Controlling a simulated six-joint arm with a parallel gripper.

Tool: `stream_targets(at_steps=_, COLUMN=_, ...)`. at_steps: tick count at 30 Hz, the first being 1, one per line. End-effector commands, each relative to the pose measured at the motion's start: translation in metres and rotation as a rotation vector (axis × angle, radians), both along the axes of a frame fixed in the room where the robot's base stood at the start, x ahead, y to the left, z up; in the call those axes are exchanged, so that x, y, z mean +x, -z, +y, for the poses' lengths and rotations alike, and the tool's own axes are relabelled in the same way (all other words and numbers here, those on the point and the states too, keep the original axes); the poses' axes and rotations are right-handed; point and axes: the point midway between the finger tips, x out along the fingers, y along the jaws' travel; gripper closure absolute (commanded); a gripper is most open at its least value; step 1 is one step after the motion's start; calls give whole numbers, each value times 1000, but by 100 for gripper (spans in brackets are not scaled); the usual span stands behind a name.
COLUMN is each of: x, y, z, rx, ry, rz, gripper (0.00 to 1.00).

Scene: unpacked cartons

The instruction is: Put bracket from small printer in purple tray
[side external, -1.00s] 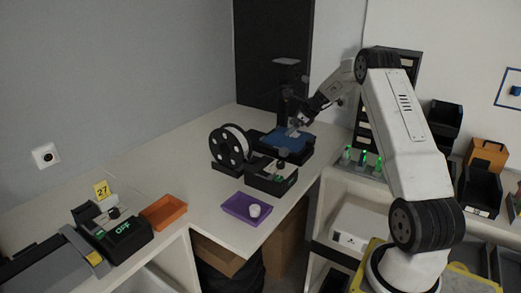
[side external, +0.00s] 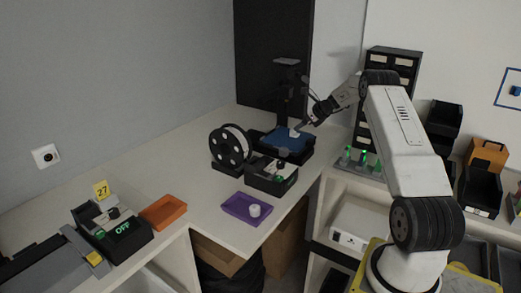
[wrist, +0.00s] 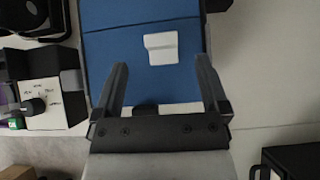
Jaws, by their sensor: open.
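The white bracket (wrist: 161,48) lies on the blue bed (wrist: 112,52) of the small printer; in the side view the bracket (side external: 294,133) shows as a small pale piece on the blue bed (side external: 281,141). My gripper (wrist: 162,63) is open and empty, with one finger on each side of the bracket's line in the wrist view. The bracket shows just beyond the fingertips, apart from them. In the side view my gripper (side external: 302,125) is at the right of the bed. The purple tray (side external: 236,206) is on the bench in front, with a small white cylindrical piece (side external: 254,210) in it.
A black spool (side external: 230,147) stands left of the printer, and a dark control box (side external: 272,176) sits in front of it. The bench between spool and orange tray is clear.

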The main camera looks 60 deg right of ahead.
Motion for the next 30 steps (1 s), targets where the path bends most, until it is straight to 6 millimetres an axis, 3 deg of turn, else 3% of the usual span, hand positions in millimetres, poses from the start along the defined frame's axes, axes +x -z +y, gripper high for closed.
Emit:
stream_targets(at_steps=8, x=3, y=2, z=0, rx=-1, ry=0, rz=0, gripper=6)
stream_targets(at_steps=22, x=32, y=30, z=-2, rx=-2, ry=-1, rz=0, gripper=6)
stream_targets(at_steps=30, x=38, y=36, z=-1, rx=-3, ry=0, rz=-1, gripper=6)
